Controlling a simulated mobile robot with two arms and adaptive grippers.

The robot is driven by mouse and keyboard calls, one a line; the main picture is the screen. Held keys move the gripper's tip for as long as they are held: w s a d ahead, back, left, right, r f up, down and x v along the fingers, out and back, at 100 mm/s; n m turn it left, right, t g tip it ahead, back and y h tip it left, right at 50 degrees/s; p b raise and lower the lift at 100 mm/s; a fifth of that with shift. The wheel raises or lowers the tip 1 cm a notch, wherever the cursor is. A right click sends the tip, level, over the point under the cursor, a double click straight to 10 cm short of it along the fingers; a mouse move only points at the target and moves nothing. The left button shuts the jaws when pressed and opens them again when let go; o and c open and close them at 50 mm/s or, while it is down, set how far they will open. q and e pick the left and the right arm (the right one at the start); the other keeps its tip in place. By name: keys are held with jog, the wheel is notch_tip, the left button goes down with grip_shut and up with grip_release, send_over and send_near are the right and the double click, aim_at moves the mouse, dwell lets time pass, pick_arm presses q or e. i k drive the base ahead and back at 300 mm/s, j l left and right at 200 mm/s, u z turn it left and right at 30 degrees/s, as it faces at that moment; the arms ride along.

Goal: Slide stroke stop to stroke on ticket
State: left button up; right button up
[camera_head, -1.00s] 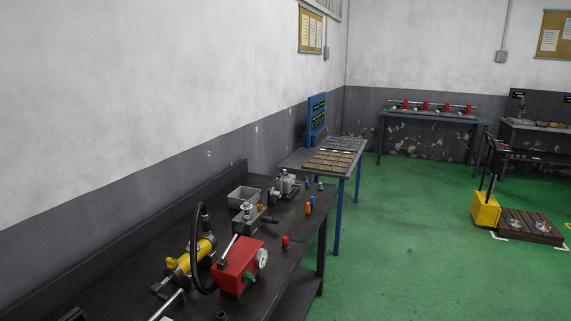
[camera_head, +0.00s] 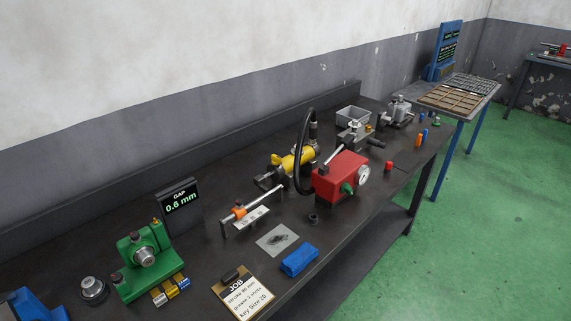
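The job ticket (camera_head: 246,297) lies on the dark workbench at the front and reads "JOB", a stroke line that looks like 90 mm, a grease line and a key size line. What looks like the stroke stop is an orange collar (camera_head: 240,211) on a slim rod, above a pale scale plate (camera_head: 251,217). The rod runs toward the yellow cylinder (camera_head: 293,161). The scale marks are too small to read. Neither of my grippers shows.
A red pump (camera_head: 340,177) with a gauge and black hose stands right of the cylinder. A green fixture (camera_head: 141,262) and a "GAP 0.6 mm" display (camera_head: 179,203) stand left. A blue cloth (camera_head: 299,260) and grey sheet (camera_head: 277,240) lie in front.

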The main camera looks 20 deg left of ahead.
aim_at(239, 213)
jog(key=u, duration=1.1)
